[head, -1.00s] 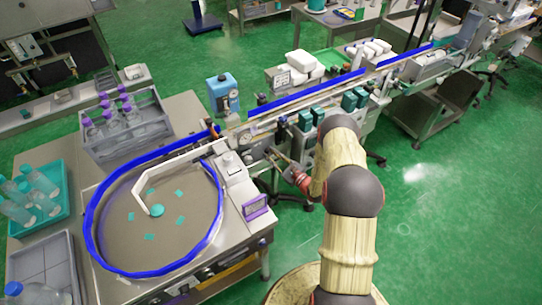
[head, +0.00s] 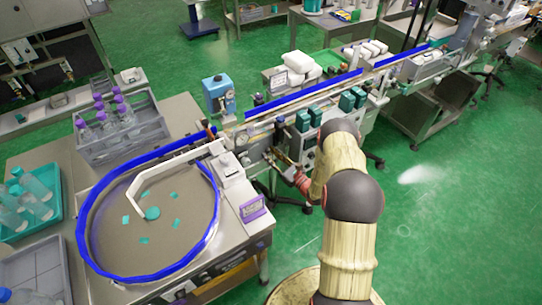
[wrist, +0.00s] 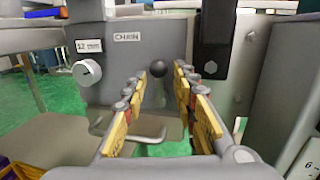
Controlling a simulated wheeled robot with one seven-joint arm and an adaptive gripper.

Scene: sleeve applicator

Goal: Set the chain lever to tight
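The chain lever shows as a dark ball knob (wrist: 157,70) in the wrist view, in front of a grey panel (wrist: 130,58) with a "CHAIN" label (wrist: 127,37). My gripper (wrist: 161,74) is open, its yellow-padded fingers on either side of the knob's place in the picture. I see a gap between each finger and the knob; whether the fingertips reach its depth I cannot tell. In the head view my gripper (head: 274,160) is at the front of the conveyor machine, small and partly merged with it. The lever cannot be made out there.
A round dial (wrist: 87,72) with a "12 mm" label is left of the lever. A black upright bracket (wrist: 212,40) stands close on the right. In the head view, a blue-rimmed turntable (head: 110,265) is at the left, and green floor (head: 430,220) is clear at the right.

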